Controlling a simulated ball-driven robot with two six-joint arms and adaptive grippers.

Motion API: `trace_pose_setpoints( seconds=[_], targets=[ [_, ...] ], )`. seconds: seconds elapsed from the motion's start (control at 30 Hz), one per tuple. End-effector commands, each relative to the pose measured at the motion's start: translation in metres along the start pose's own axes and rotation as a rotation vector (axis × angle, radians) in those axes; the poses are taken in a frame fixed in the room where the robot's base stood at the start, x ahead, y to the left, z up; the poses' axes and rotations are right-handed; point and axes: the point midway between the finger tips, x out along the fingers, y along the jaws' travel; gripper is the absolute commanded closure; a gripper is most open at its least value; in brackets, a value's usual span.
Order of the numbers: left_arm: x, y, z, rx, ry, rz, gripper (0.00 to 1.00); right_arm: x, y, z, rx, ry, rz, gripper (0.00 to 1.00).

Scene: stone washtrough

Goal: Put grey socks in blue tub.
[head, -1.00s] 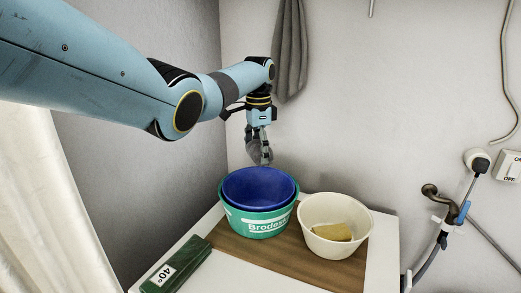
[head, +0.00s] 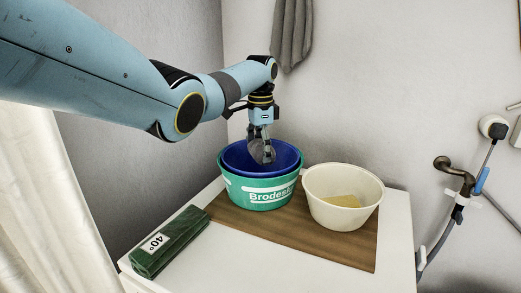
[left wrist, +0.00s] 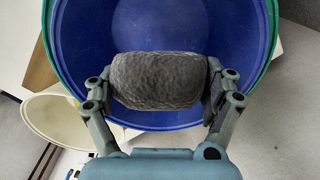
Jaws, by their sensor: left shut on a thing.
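The grey socks (left wrist: 158,80) are a rolled bundle held between the two fingers of my left gripper (left wrist: 160,85) in the left wrist view. In the head view my left gripper (head: 262,150) points down, with the grey bundle at its fingertips, over and partly within the opening of the blue tub (head: 289,155). The blue tub sits nested inside a green tub (head: 240,193) with white lettering. In the left wrist view the blue tub's inside (left wrist: 190,25) looks empty where it shows. My right gripper is not in view.
A dark green block (head: 170,243) labelled 40° lies at front left. A grey cloth (head: 291,35) hangs behind. A tap (head: 455,170) is at right.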

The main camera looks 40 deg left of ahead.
Motion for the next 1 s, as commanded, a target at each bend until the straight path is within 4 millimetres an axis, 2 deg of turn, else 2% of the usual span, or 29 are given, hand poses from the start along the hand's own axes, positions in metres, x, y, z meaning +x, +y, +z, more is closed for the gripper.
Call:
trace_pose_setpoints(
  seconds=[0.13,0.17,0.3,0.87,1.0],
  targets=[
    [-0.0013,-0.0003,-0.0001,0.0,0.001,-0.001,0.48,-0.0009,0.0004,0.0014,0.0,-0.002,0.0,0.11],
    [-0.0012,-0.0002,-0.0001,0.0,0.0,-0.001,0.15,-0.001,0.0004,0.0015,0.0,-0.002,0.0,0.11],
    [-0.0012,-0.0002,-0.0001,0.0,0.0,-0.001,0.0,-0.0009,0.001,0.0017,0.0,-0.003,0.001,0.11],
    [-0.001,-0.0001,-0.0001,0.0,0.0,0.0,0.0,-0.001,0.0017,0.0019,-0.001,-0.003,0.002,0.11],
    [-0.0092,-0.0001,-0.0001,0.0,0.001,0.0,0.0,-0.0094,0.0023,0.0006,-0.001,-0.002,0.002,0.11]
  ],
)
